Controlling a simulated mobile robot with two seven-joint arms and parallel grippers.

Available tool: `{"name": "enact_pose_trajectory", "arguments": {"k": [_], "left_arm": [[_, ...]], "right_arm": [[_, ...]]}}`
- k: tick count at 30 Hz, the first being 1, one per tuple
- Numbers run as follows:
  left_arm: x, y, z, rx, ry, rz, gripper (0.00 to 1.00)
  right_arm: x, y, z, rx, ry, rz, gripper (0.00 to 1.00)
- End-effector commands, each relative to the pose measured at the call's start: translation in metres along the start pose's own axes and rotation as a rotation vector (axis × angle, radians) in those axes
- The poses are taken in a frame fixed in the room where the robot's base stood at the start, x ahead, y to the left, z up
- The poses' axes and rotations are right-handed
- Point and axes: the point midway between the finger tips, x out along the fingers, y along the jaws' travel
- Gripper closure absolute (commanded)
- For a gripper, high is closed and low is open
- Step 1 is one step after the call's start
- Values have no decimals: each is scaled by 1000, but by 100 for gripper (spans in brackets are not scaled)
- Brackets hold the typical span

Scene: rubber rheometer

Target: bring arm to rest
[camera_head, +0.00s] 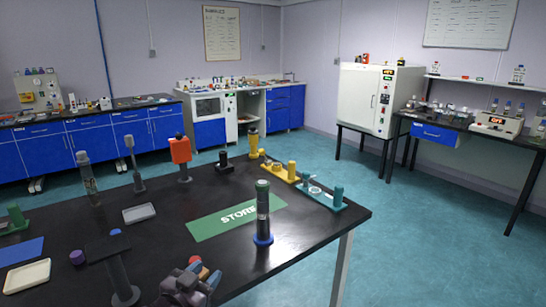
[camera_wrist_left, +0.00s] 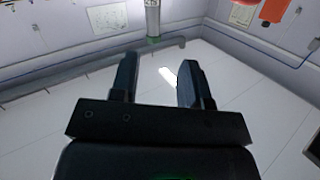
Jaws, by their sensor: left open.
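My left gripper (camera_head: 195,280) shows at the bottom edge of the head view, partly cut off, over the front of the black table. In the left wrist view its two dark fingers stand apart with nothing between them, so the gripper (camera_wrist_left: 158,78) is open and empty. That view looks up at the white ceiling and the walls. My right gripper is not in view.
On the black table (camera_head: 330,228), a dark cylinder (camera_head: 262,205) on a blue base stands right of my gripper, by the green STORE mat (camera_head: 225,222). A dark post stand (camera_head: 118,275) is to the left. An orange device (camera_head: 181,150) stands farther back.

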Motion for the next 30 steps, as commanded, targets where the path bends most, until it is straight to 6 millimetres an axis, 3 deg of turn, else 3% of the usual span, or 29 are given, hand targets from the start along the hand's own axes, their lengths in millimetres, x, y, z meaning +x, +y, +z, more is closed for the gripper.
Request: {"name": "enact_pose_trajectory", "arguments": {"k": [12,21,25,30], "left_arm": [[-136,-1,108,-63,-195,-196,57],[-245,22,188,-176,-419,-278,57],[-278,34,208,-205,-487,-291,57],[-296,40,218,-215,-526,-295,57]], "right_arm": [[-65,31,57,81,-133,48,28],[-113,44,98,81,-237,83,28],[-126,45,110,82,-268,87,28],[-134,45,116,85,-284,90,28]]}}
